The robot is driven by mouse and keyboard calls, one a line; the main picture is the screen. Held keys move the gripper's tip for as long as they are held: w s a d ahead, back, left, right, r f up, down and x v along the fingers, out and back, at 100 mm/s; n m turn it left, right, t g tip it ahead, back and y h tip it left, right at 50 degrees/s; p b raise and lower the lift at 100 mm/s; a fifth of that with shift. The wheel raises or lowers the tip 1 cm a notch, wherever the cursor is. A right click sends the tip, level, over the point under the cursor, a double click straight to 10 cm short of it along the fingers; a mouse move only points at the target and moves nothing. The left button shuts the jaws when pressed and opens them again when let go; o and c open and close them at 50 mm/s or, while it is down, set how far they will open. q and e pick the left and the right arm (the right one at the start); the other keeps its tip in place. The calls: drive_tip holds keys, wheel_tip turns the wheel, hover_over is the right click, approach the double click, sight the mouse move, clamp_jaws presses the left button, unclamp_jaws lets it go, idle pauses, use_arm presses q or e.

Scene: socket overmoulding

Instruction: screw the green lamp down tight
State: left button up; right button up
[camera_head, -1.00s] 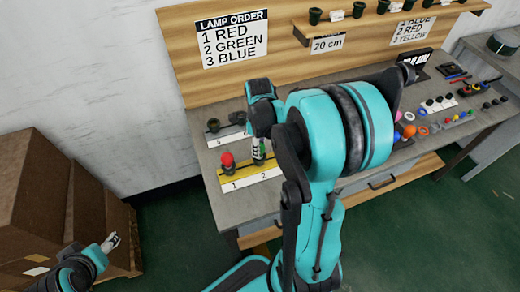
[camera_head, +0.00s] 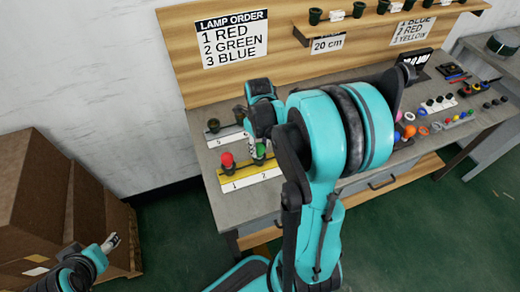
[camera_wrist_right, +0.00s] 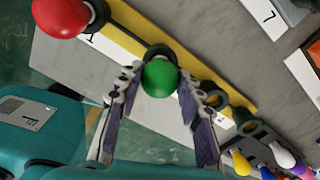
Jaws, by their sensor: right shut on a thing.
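The green lamp (camera_head: 260,149) stands at position 2 on the yellow strip (camera_head: 228,184), just right of the red lamp (camera_head: 227,160) at position 1. In the right wrist view, the green lamp (camera_wrist_right: 160,78) sits over a dark socket, between the two fingers of my right gripper (camera_wrist_right: 158,92). The gripper is shut on it, with the fingers at its sides. How deep the lamp sits in its socket is hidden. My left gripper (camera_head: 111,243) is far from the bench, at lower left; its jaw opening is too small to tell.
Empty dark sockets (camera_wrist_right: 209,94) continue along the strip beyond the green lamp. Coloured lamps (camera_wrist_right: 243,162) lie further along. A grey strip (camera_head: 232,137) is behind the yellow one. Brown boxes (camera_head: 40,200) stand at left. My right arm hides the middle of the bench.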

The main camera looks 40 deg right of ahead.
drive_tip(key=m, duration=0.3)
drive_tip(key=shift+m, duration=0.3)
drive_tip(key=o, duration=1.1)
